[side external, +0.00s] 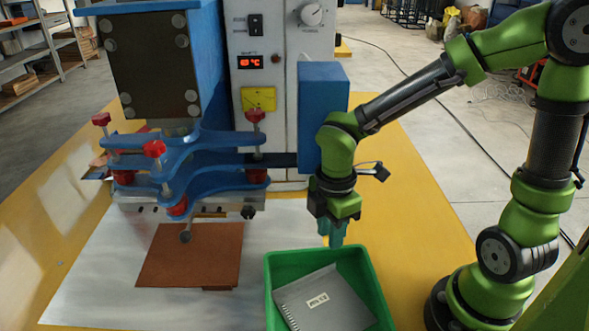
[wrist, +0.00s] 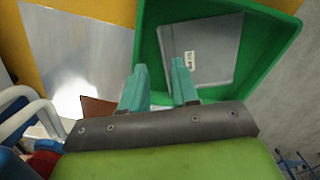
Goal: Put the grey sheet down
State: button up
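The grey sheet (side external: 343,303) lies inside the green crate (side external: 271,281), with a small white label on it. In the wrist view the sheet (wrist: 216,48) lies inside the crate (wrist: 149,43), beyond my fingertips. Whether it lies fully flat cannot be told. My gripper (side external: 334,238) points down near the crate's far rim, apart from the sheet. In the wrist view its two teal fingers (wrist: 158,67) are apart with nothing between them.
A brown sheet (side external: 190,256) lies on the pale mat (side external: 85,270) left of the crate. The welding machine (side external: 281,120), with blue clamp arms (side external: 215,143) and red knobs, stands behind. Yellow table (side external: 385,150) is clear right of the machine.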

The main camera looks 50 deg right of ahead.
jog(key=shift+r, duration=1.4)
jog(key=s+d+r+m+t+y, duration=0.1)
jog(key=s+d+r+m+t, duration=0.1)
jog(key=r+m, duration=0.3)
jog(key=s+d+r+m+t+y, duration=0.1)
jog(key=d+r+m+t, duration=0.3)
jog(key=m, duration=0.9)
jog(key=shift+s+r+t, duration=0.6)
jog(key=shift+r, duration=0.45)
